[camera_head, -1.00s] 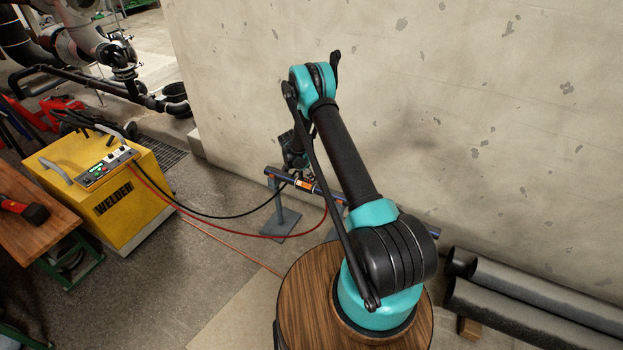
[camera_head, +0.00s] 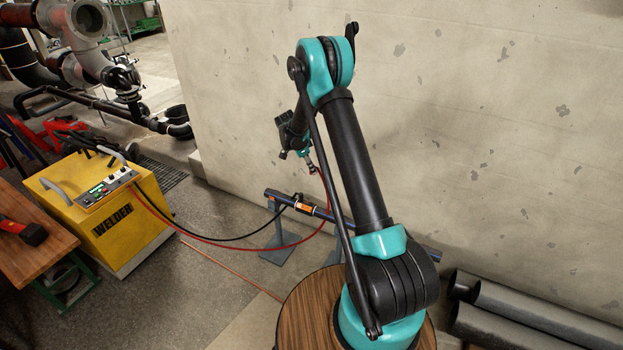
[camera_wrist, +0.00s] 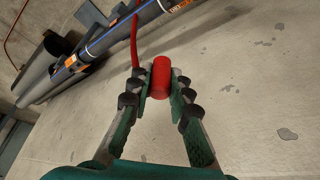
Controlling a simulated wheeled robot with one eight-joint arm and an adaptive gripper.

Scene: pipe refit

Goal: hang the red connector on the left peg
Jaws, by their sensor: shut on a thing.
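My gripper (camera_wrist: 160,92) is shut on the red connector (camera_wrist: 161,76), a short red cylinder between the fingertips in the wrist view. A red cable (camera_wrist: 135,42) runs up beside it. In the head view, my gripper (camera_head: 313,170) is raised above the blue pipe (camera_head: 275,194), clear of it, in front of the concrete wall. The connector is too small there to make out well. The red cable (camera_head: 215,245) loops from the yellow welder (camera_head: 105,215) up toward my gripper. I cannot make out a left peg in either view.
The pipe rests on stands (camera_head: 280,240) and carries an orange-marked fitting (camera_head: 306,207), where the black cable ends. A wooden table (camera_head: 30,228) with a red-headed tool stands at left. Large pipes (camera_head: 520,315) lie at lower right. Floor between welder and stands is mostly clear.

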